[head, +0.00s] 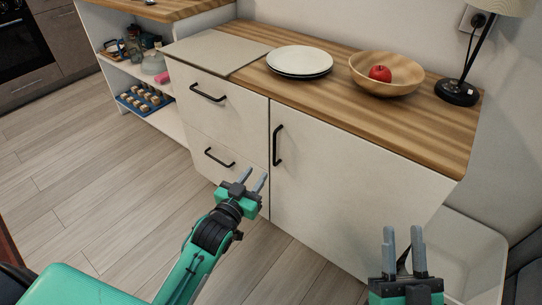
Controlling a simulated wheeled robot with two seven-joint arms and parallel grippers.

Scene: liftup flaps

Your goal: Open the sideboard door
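The sideboard (345,108) has a wooden top and pale fronts. Its door (345,190) on the right side is shut and has a vertical black handle (277,146) near its left edge. My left gripper (253,179) is open and empty, below and a little left of that handle, in front of the seam between door and drawers. My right gripper (402,234) is open and empty in front of the door's lower right part, apart from the handle. I cannot tell how far either gripper is from the front.
Two shut drawers (225,105) are left of the door. Plates (300,61), a wooden bowl (365,84) with a red apple (380,73) and a lamp (457,92) stand on top. An open shelf (180,125) stands at left. The floor (80,190) in front is clear.

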